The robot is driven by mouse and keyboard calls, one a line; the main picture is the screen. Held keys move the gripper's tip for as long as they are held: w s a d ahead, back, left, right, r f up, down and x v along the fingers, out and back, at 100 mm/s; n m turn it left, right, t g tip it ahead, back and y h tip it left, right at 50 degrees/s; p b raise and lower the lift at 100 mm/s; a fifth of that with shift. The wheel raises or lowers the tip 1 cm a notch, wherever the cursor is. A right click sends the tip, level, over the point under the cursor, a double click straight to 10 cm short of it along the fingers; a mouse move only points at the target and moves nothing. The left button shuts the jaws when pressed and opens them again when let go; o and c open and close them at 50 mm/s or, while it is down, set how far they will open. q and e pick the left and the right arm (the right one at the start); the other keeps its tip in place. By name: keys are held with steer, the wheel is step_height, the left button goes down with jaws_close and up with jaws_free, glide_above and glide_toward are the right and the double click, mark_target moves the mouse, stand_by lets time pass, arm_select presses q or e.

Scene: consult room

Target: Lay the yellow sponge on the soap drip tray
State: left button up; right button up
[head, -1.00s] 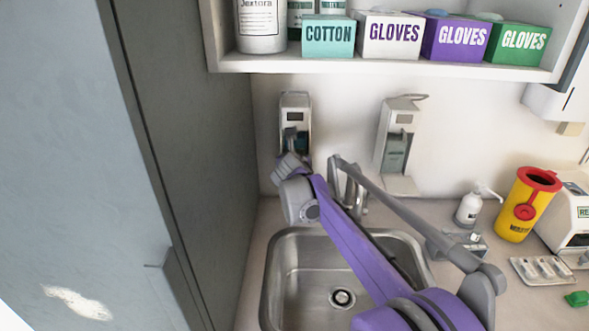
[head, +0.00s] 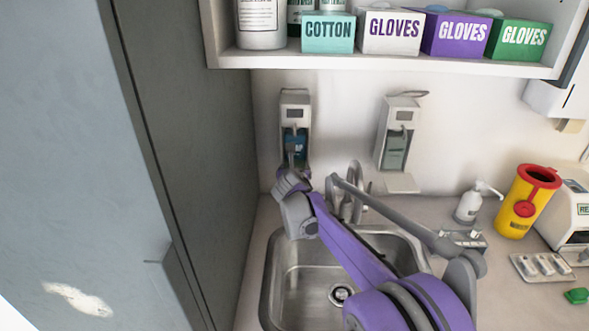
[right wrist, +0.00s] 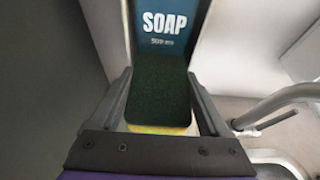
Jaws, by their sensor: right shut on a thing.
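My right gripper (right wrist: 162,82) is shut on the yellow sponge (right wrist: 160,129), which shows a dark green scouring face and a yellow near edge between the two fingers. In the head view my right gripper (head: 291,160) is in front of the left wall dispenser (head: 296,103). The wrist view shows this dispenser's dark blue bottle labelled SOAP (right wrist: 163,22) just beyond the sponge. The soap drip tray is hidden behind the sponge and my gripper, so I cannot tell whether the sponge touches it. My left gripper is not in view.
A second dispenser (head: 397,135) with its own tray (head: 402,184) hangs to the right. The tap (head: 356,190) and sink (head: 290,270) lie below my arm. A grey cabinet (head: 190,130) stands close on the left. A shelf (head: 380,63) with boxes is above.

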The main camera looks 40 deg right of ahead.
steer(key=o, duration=1.3)
steer(key=shift+f, duration=0.15)
steer(key=shift+r, duration=0.2)
steer(key=r+v, duration=0.1)
steer(key=v, duration=1.1)
steer(key=s+a+f+m+g+y, duration=0.1)
steer(key=s+a+f+m+y, duration=0.2)
steer(key=s+a+f+m, duration=0.4)
steer(key=s+a+f+m+g+y, duration=0.2)
steer(key=s+a+f+m, duration=0.5)
steer(key=m, duration=0.4)
steer(key=s+a+f+m+g+y, duration=0.1)
steer(key=s+a+f+m+y, duration=0.2)
steer(key=s+a+f+m, duration=0.4)
steer(key=shift+s+a+f+m+g+y, duration=0.1)
steer(key=shift+s+a+m+g+y, duration=0.1)
steer(key=shift+s+a+m, duration=0.45)
steer(key=shift+s+a+f+m+g+y, duration=0.2)
steer(key=shift+s+a+m, duration=0.35)
steer(key=shift+m, duration=0.3)
